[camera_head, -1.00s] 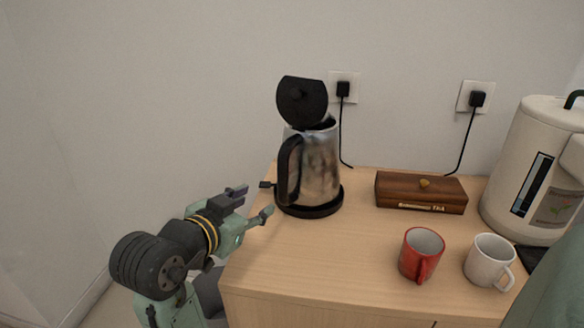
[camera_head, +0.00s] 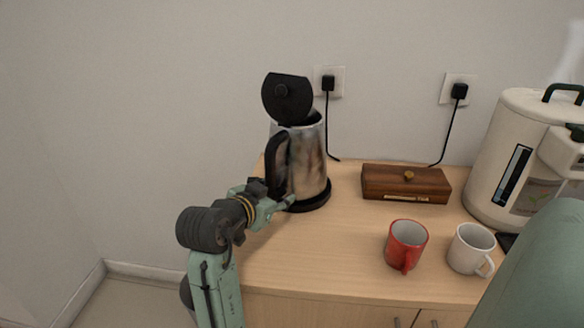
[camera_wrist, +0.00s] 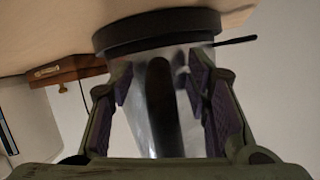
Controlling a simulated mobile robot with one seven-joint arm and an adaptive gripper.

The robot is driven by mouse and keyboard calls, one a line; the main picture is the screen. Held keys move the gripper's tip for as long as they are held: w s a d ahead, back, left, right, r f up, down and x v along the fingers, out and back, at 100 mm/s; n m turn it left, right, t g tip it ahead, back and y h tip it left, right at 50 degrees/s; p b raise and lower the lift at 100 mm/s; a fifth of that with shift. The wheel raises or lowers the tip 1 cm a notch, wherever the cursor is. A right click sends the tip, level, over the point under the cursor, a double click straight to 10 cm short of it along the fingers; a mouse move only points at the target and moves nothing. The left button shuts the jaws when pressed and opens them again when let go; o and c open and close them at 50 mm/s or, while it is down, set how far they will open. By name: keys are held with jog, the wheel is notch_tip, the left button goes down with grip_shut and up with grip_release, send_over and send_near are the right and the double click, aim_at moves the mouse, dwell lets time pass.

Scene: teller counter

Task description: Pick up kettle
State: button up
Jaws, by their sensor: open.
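The kettle (camera_head: 308,160) is silver with a black handle, a raised black lid and a black base. It stands upright on the wooden counter near the wall. My gripper (camera_head: 277,196) is at the kettle's lower left, level with the lower handle. The kettle also shows in the wrist view (camera_wrist: 142,85), appearing upside down. There my open gripper (camera_wrist: 160,88) has one purple-padded finger on each side of the dark handle (camera_wrist: 162,105). I cannot tell whether the pads touch the kettle.
A wooden tea box (camera_head: 405,184) lies right of the kettle. A red mug (camera_head: 405,245) and a white mug (camera_head: 471,250) stand nearer the front. A large white water dispenser (camera_head: 500,160) stands at the right. Two plugs with cords (camera_head: 328,115) are on the wall behind.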

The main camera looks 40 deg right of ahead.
jog(key=shift+c, duration=0.5)
grip_shut()
dwell(0.5)
jog(key=shift+r, duration=0.15)
